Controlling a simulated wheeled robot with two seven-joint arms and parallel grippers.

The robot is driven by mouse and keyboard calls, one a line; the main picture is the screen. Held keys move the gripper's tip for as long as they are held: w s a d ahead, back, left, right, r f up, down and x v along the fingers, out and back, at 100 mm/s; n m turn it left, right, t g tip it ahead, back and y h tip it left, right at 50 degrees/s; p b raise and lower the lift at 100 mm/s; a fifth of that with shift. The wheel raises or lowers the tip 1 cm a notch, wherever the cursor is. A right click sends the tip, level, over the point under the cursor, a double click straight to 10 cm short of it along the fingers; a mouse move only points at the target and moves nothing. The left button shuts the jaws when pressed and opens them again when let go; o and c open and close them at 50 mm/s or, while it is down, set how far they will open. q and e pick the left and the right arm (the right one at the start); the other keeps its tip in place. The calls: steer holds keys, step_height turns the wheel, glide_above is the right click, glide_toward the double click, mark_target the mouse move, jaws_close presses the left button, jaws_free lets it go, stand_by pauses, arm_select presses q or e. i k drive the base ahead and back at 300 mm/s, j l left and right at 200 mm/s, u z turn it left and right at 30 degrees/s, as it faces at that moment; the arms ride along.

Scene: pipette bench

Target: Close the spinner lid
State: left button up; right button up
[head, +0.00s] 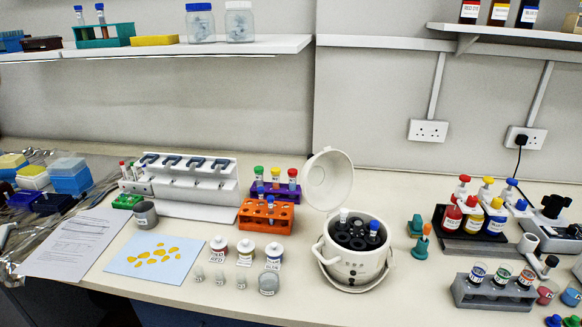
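The spinner (354,266) is a round cream-white pot with a carrying handle, standing on the bench in the middle right. Its round lid (328,181) stands open, tilted up at the back left of the pot. The dark rotor (352,236) inside is exposed. It holds two tubes, one with a white cap (343,214) and one with a blue cap (374,226). Neither of my grippers shows in the head view.
An orange rack (266,218) and small bottles (245,252) stand left of the spinner. A teal stand (421,246) and a dark bottle tray (470,235) stand to its right. A shelf (160,48) hangs on the wall. Bare bench lies around the spinner's front.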

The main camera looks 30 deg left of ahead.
mark_target(336, 187)
steer(key=k+j+z, duration=0.1)
steer(key=j, duration=0.35)
steer(key=j+z, duration=0.1)
steer(key=j, duration=0.3)
steer(key=k+j, duration=0.15)
steer(key=j, duration=0.3)
steer(key=k+j+z, duration=0.15)
steer(key=j, duration=0.25)
steer(key=k+j+z, duration=0.1)
steer(key=j, duration=0.3)
steer(key=k+j+z, duration=0.1)
steer(key=j, duration=0.3)
steer(key=k+j+z, duration=0.1)
steer(key=j, duration=0.3)
steer(key=k+j+z, duration=0.2)
steer(key=z, duration=0.15)
steer(key=k, duration=0.1)
